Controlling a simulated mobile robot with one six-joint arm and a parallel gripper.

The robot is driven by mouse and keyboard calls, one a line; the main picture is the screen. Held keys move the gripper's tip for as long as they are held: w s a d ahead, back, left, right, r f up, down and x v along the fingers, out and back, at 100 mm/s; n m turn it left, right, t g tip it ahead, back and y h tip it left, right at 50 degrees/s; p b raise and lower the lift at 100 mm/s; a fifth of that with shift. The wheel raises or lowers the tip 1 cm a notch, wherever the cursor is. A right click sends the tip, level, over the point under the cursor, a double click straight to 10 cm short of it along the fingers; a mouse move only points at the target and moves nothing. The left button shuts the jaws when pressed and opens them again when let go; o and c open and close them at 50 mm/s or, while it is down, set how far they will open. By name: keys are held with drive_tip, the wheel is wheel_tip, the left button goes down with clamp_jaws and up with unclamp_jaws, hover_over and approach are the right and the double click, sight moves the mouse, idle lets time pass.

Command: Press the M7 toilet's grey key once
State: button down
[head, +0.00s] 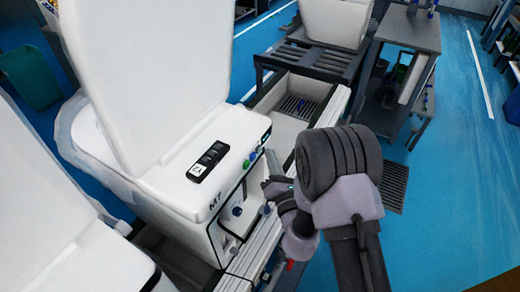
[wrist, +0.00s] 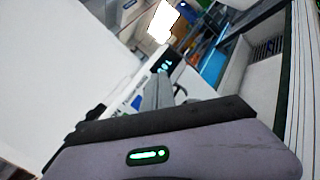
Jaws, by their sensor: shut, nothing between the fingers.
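The M7 toilet (head: 165,165) is white, with its lid raised and "M7" printed on its side. A black panel (head: 208,160) with several small keys lies on its top edge. I cannot tell which key is the grey one. My gripper (head: 270,186) is beside the toilet's side, to the right of the panel and apart from it. In the wrist view my gripper (wrist: 160,78) is shut and empty, its fingers pointing at a small lit display (wrist: 164,64).
Another white toilet (head: 50,200) stands at the lower left. A further toilet (head: 335,20) stands on a dark rack behind. A grey shelf cart (head: 408,30) is at the upper right. A teal bin (head: 30,75) is at the far left. Blue floor is open on the right.

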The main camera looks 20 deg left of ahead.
idle(0.4)
drive_tip(key=shift+a, duration=0.45)
drive_tip(key=shift+a+p, duration=0.4)
drive_tip(key=shift+p, duration=0.05)
idle(0.4)
drive_tip(key=shift+d, duration=0.1)
drive_tip(key=shift+d+b, duration=0.3)
drive_tip(key=shift+d, duration=0.4)
drive_tip(key=d+b, duration=0.2)
drive_tip(key=d, duration=0.3)
drive_tip(key=shift+s, duration=0.2)
idle(0.7)
